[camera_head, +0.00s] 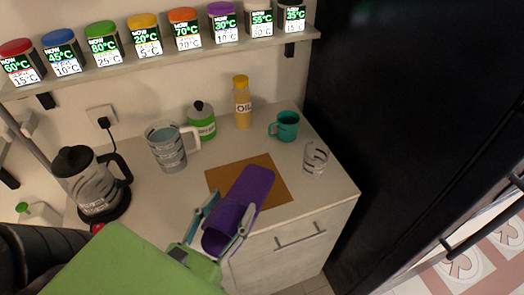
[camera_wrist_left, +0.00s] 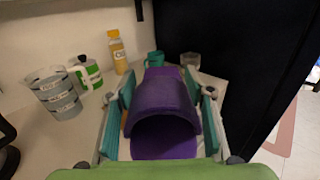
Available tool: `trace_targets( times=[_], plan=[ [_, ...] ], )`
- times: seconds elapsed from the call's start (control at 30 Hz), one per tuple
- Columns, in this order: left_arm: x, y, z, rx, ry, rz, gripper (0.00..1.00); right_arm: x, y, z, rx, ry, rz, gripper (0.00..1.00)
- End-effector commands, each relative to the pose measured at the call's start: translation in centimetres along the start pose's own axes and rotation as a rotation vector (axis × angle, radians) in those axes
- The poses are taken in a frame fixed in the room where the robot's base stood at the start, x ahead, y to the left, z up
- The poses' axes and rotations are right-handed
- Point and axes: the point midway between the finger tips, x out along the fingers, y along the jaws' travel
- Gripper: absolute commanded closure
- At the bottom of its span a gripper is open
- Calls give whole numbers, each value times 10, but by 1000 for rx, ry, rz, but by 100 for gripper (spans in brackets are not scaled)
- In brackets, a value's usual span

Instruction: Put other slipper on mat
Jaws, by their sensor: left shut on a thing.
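A purple slipper (camera_head: 247,198) is held by my left gripper (camera_head: 221,222), with one finger along each side. In the left wrist view the slipper (camera_wrist_left: 163,105) fills the space between the fingers of my left gripper (camera_wrist_left: 160,90). No second slipper shows. My right gripper is not in view.
Behind the mat stand a measuring jug (camera_head: 168,147), a green bottle (camera_head: 202,124), an oil bottle (camera_head: 242,103) and a teal mug (camera_head: 285,127). A glass (camera_head: 315,158) stands right of the mat. A kettle (camera_head: 95,183) is at left. A dark tall panel (camera_head: 400,90) borders the counter.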

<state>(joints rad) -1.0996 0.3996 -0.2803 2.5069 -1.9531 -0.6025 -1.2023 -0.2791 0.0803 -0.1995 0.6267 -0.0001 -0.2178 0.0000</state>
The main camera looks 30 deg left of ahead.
Motion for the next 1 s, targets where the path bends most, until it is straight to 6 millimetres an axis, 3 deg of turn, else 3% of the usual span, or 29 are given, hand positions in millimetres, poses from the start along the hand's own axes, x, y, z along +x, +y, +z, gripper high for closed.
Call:
trace_targets(
  times=[0.13,0.47,0.73,0.83,1.0],
  plan=[
    [4,3,2,-1,-3,4,75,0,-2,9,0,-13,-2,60],
    [54,9,-22,-2,-9,1,75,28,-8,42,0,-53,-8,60],
    [90,13,-39,2,-9,-3,76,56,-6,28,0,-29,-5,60],
    [105,15,-62,3,-7,-1,75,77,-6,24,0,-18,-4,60],
    [123,19,-78,1,-2,2,75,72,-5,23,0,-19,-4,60]
  ],
)
